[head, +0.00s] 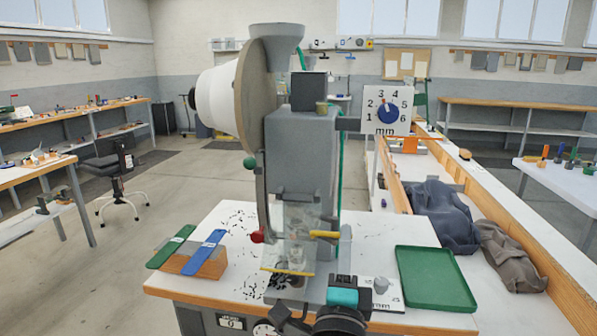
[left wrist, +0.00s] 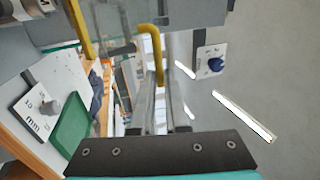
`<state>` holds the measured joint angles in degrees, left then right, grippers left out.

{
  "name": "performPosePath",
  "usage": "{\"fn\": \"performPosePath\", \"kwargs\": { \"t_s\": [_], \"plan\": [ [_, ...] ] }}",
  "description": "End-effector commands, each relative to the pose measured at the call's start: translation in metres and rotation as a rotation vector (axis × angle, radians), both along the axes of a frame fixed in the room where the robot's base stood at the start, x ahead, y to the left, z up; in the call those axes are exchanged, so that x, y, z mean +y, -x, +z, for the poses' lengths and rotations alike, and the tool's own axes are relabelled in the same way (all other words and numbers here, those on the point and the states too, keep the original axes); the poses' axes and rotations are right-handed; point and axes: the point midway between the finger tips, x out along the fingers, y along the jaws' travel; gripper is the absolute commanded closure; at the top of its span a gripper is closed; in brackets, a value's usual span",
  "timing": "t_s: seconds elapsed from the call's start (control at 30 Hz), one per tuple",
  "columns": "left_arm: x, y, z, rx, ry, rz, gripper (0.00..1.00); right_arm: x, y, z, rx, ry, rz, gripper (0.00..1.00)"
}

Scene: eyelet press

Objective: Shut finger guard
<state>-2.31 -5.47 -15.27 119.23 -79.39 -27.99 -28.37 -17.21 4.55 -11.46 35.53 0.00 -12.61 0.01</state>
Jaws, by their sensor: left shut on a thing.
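The eyelet press (head: 300,150) stands mid-view on a white-topped bench. Its clear finger guard (head: 297,222) hangs in front of the tool area, with a yellow strip along its lower edge. A yellow handle (head: 324,234) sticks out to the right of the guard; it also shows as a bent bar in the left wrist view (left wrist: 150,42). My left gripper (head: 344,240) comes up from below and is shut on the handle's outer end. I cannot tell whether the guard is fully down. My right gripper is in neither view.
A green tray (head: 435,278) lies right of the press, near a plate with a grey knob (head: 381,286). Green and blue strips (head: 205,251) rest on a wooden block at left. A red knob (head: 257,237) sits beside the guard. Small dark bits litter the bench.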

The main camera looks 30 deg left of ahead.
Motion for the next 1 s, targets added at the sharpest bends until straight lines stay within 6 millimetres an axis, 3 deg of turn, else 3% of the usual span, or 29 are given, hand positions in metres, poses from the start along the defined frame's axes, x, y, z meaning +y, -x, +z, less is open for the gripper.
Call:
{"fn": "performPosePath", "kwargs": {
  "t_s": [1.0],
  "plan": [
    [0.004, -0.014, -0.021, 0.000, 0.001, 0.000, 1.00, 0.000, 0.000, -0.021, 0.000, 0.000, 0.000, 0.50]
  ]
}}
